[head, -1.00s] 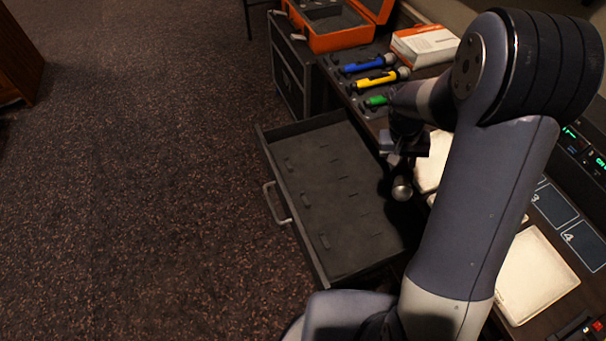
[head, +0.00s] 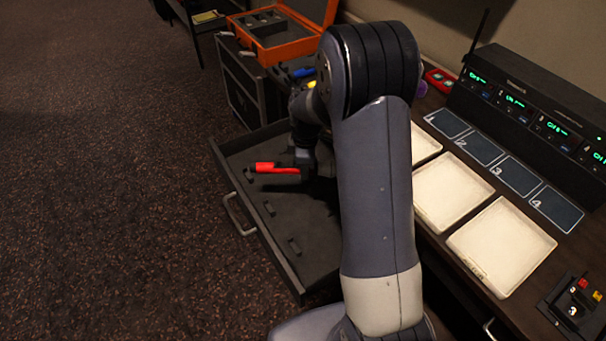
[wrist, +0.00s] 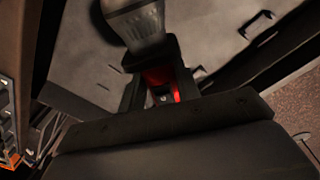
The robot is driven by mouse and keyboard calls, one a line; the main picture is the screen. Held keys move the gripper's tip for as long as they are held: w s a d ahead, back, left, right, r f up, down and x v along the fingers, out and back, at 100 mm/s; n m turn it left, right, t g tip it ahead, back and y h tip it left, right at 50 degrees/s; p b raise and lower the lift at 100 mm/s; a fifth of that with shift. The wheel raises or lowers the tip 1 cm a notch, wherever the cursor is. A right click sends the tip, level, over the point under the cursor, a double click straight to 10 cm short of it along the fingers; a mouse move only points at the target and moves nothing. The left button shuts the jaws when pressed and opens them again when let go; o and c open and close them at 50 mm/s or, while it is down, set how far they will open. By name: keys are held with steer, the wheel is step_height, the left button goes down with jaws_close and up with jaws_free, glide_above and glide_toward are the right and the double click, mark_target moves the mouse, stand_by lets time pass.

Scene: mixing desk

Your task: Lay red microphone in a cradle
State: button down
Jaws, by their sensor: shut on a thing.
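The red microphone (head: 272,168) is held by my gripper (head: 303,162) over the open drawer. In the head view its red body points left, and its other end is hidden behind my gripper and arm. In the wrist view the microphone's grey metal head (wrist: 138,22) and a bit of its red body (wrist: 158,78) show between the fingers of my gripper (wrist: 165,85). The open drawer (head: 262,235) has a dark lined floor with small raised cradles (head: 294,246). I cannot tell whether the microphone touches a cradle.
An orange case (head: 275,45) stands open at the back. A blue microphone (head: 303,72) lies on the desk, partly behind my arm. White trays (head: 502,245) and a receiver rack (head: 530,105) are at the right.

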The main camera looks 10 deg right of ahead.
steer(key=shift+w+f+n+g+b, duration=0.15)
steer(key=shift+w+f+n+b, duration=0.25)
steer(key=shift+f+n+b, duration=1.05)
steer(key=shift+w+f+n+g+b, duration=0.1)
steer(key=shift+w+f+n+b, duration=0.55)
steer(key=shift+f, duration=1.35)
steer(key=shift+w+f+n+g+b, duration=0.15)
steer(key=shift+w+f+n+b, duration=0.05)
steer(key=shift+f+n+b, duration=1.35)
steer(key=shift+f+m, duration=0.15)
steer(key=shift+m, duration=0.1)
steer(key=shift+y, duration=0.3)
steer(key=shift+d, duration=0.25)
steer(key=shift+f+b, duration=0.45)
steer(key=shift+f, duration=0.3)
